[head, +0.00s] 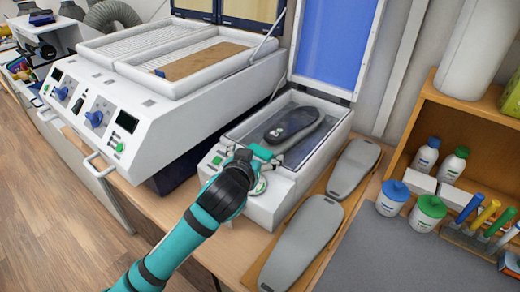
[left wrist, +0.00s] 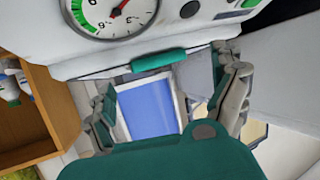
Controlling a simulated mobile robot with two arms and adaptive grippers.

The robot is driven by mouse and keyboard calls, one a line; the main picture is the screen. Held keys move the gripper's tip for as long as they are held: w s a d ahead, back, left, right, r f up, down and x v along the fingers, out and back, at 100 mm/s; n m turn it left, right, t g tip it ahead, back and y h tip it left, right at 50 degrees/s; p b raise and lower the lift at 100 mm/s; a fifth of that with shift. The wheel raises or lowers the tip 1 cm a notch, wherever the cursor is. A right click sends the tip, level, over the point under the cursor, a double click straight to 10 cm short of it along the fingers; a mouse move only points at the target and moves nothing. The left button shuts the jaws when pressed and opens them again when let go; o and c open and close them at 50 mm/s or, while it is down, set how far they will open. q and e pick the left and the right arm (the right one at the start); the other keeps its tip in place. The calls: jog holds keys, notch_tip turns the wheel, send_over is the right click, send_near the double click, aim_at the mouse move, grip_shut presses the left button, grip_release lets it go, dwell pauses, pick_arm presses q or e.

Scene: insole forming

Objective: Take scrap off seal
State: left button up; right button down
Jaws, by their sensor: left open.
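The small press (head: 285,205) stands open on the bench, its blue-windowed lid (head: 335,45) raised. A dark insole form (head: 292,124) lies in its bed. The seal (head: 240,128) seems to run around this bed. I cannot make out the scrap. My left gripper (head: 262,160) is open over the press's front edge, near the gauge, and hides part of that edge. In the left wrist view its spread fingers (left wrist: 168,88) frame the blue lid window. A teal bar (left wrist: 158,60) shows between them; I cannot tell what it belongs to. My right gripper is out of view.
A large white heater (head: 150,100) stands left of the press. Two grey insole shapes (head: 305,240) lie on a board to the right. A wooden shelf (head: 415,135), bottles (head: 427,155) and a tube rack (head: 470,240) are farther right. The gauge (left wrist: 115,12) is close to the gripper.

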aim_at(260, 152)
pick_arm(q)
jog(key=shift+x, duration=1.25)
jog(key=shift+w+d, duration=0.15)
jog(key=c, duration=0.8)
jog(key=shift+c, duration=0.2)
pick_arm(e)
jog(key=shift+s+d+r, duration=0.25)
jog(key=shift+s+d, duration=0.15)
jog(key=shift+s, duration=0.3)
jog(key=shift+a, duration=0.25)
